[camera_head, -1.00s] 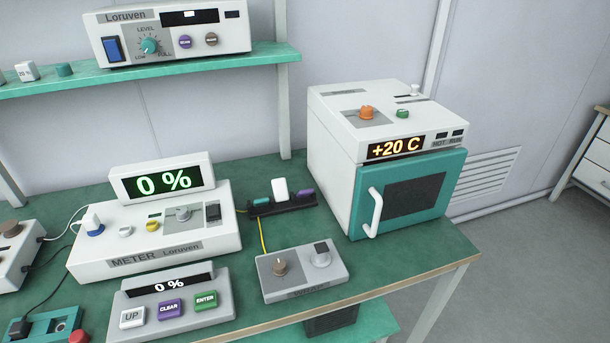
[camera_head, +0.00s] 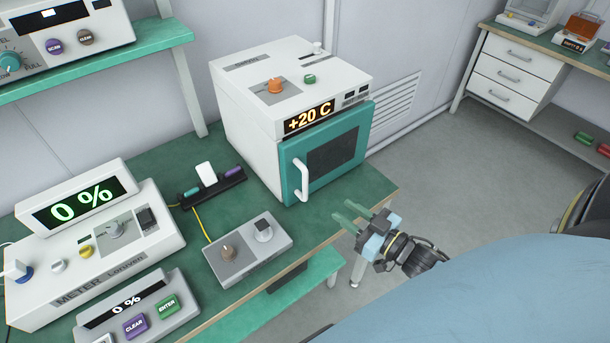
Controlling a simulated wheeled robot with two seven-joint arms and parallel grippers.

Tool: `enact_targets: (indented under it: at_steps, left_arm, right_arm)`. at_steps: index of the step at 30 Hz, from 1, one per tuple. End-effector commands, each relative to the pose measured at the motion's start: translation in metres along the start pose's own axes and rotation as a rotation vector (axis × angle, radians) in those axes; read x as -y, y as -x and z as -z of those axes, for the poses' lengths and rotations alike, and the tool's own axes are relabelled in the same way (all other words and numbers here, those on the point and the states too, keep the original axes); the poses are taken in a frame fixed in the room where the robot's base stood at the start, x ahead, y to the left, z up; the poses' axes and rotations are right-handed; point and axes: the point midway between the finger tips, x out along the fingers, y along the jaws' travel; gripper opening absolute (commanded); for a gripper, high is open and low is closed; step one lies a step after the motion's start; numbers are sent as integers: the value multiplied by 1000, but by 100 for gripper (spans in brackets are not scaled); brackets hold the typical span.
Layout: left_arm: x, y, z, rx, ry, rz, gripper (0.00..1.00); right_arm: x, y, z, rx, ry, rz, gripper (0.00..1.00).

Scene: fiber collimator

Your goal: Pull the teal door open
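The teal door (camera_head: 355,128) is on the front of a white oven-like box (camera_head: 245,120) with a dark window and a +20 C display. It looks shut. Its white curved handle (camera_head: 301,180) stands upright near the door's left edge. My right gripper (camera_head: 346,215) is in front of and below the door, at the table's front right corner. Its two green-tipped fingers are apart, with nothing between them, and they point left toward the box. It does not touch the handle. My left gripper is not in view.
A small grey box with knobs (camera_head: 248,250) stands on the green table (camera_head: 345,203) in front of the oven. A meter box (camera_head: 100,250) and a keypad box (camera_head: 135,312) are at the left. Open floor (camera_head: 430,180) lies to the right, with a drawer cabinet (camera_head: 510,70) behind.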

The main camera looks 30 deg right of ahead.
Motion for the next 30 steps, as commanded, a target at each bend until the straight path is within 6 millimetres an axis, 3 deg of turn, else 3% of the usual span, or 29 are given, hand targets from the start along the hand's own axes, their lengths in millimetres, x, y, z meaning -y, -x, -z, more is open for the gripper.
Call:
enact_targets:
  at_steps: [5,21,30]
  left_arm:
    - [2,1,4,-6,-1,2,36]
    - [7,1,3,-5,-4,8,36]
    - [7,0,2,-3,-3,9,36]
  right_arm:
    - [2,-15,9,-21,2,13,33]
    - [2,-116,10,-18,1,10,33]
    - [3,-134,9,-15,2,9,33]
